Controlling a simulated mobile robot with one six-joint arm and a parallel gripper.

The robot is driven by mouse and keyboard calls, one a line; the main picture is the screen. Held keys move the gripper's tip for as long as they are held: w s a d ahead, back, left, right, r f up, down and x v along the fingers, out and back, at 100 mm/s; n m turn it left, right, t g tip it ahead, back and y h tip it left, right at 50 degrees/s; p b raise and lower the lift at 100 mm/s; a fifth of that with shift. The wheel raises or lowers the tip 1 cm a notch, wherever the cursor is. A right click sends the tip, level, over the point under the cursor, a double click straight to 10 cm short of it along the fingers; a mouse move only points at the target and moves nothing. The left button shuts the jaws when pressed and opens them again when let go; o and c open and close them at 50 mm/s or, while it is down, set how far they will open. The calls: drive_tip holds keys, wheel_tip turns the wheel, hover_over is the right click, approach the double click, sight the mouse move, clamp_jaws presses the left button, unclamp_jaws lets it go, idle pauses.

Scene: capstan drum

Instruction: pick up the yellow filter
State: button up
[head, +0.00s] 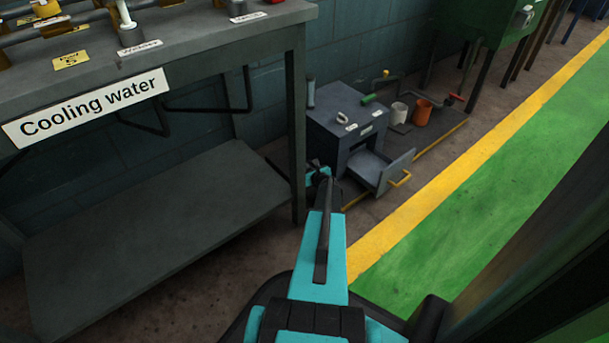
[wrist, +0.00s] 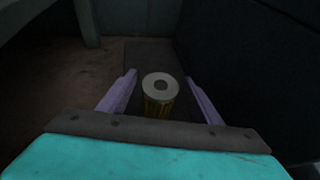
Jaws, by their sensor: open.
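The yellow filter (wrist: 158,104) shows in the wrist view as an upright cylinder with a pale grey ring-shaped top and a dark central hole. It stands on a dark flat surface. My gripper (wrist: 159,76) is open, with one purple finger on each side of the filter. Gaps show between the fingers and the filter, and neither finger visibly touches it. In the head view my gripper (head: 318,172) is small and partly hidden by my arm, beside the dark cabinet. I cannot make out the filter in the head view.
A grey workbench (head: 180,60) with a lower shelf (head: 150,220) stands at left. An orange pot (head: 422,112) stands behind right. The green floor (head: 480,200) is clear.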

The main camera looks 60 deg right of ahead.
drive_tip(key=shift+b+x, duration=0.45)
drive_tip(key=shift+x, duration=0.95)
drive_tip(key=c, duration=1.2)
drive_tip(key=shift+r, duration=0.1)
drive_tip(key=shift+r+p, duration=2.6)
drive_tip(key=shift+r, duration=2.4)
